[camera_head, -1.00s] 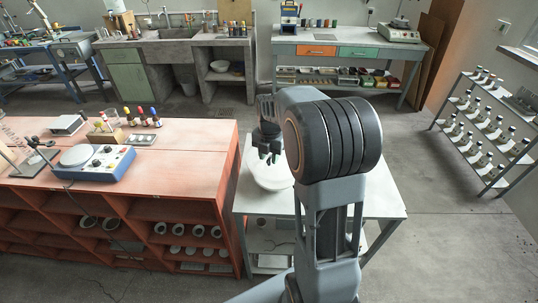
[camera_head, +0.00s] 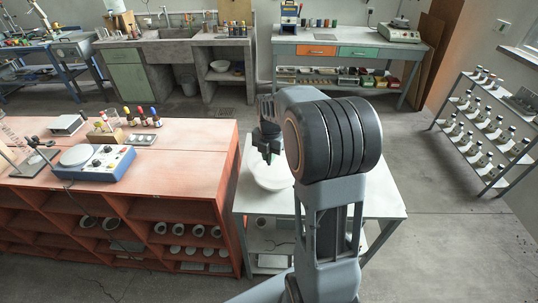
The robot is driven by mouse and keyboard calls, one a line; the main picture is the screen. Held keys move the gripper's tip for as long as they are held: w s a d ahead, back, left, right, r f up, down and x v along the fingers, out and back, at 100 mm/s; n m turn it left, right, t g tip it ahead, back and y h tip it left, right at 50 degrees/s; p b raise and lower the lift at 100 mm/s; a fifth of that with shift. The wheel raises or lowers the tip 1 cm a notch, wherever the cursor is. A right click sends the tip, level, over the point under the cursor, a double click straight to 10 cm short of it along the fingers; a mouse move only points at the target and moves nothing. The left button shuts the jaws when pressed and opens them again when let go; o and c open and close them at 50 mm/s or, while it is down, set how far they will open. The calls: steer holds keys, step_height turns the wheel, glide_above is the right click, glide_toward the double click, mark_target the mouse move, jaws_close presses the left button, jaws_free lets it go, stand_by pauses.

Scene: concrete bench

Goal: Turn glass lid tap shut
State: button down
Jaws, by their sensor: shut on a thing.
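A pale, round glass lid (camera_head: 272,178) sits on the white-topped table in the middle of the view, partly behind my arm. My gripper (camera_head: 268,157) points down just above the lid's top, with its dark fingers close together. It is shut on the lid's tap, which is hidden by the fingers. I cannot tell the tap's angle from here.
The white table (camera_head: 385,198) has bare top to the right of my arm. An orange bench (camera_head: 180,165) stands close on the left, holding a blue-and-white stirrer (camera_head: 95,163) and bottles. A bottle rack (camera_head: 485,130) stands at the right. Floor between is clear.

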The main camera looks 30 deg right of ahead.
steer(key=m, duration=0.8)
steer(key=shift+m, duration=0.3)
steer(key=m, duration=0.4)
steer(key=shift+m, duration=2.3)
steer(key=c, duration=1.2)
jaws_free()
steer(key=shift+c, duration=0.2)
step_height(320, 180, up, 14)
